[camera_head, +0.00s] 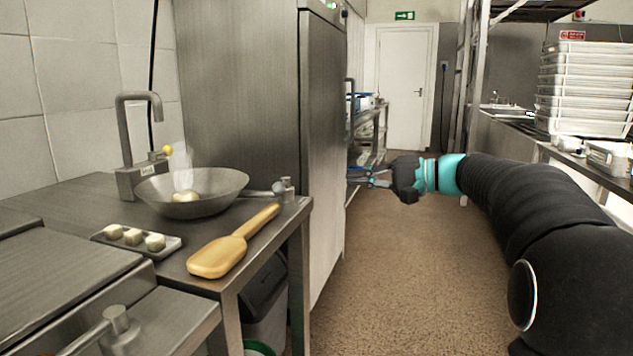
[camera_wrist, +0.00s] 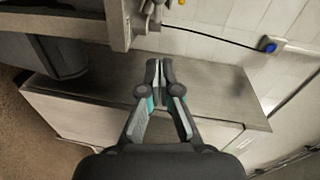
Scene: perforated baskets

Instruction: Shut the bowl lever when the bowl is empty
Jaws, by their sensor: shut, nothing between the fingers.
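A wide grey metal bowl (camera_head: 228,196) sits on the steel counter at left, with a pale round lump (camera_head: 186,196) in it and a wisp of steam above. A yellow-knobbed lever (camera_head: 167,151) is on the tap (camera_head: 124,140) behind the bowl. A metal fitting (camera_head: 287,188) stands at the bowl's right, by its handle; which of these is the bowl lever I cannot tell. My gripper (camera_head: 371,179) is well right of the bowl, beyond the tall steel cabinet's edge. In the wrist view my gripper (camera_wrist: 160,68) is shut and empty.
A small tray (camera_head: 166,252) with pale cubes and a wooden paddle (camera_head: 218,256) lie in front of the bowl. The tall steel cabinet (camera_head: 240,90) stands behind the counter. The aisle floor (camera_head: 400,260) is clear. The wrist view shows a bare steel surface (camera_wrist: 235,95).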

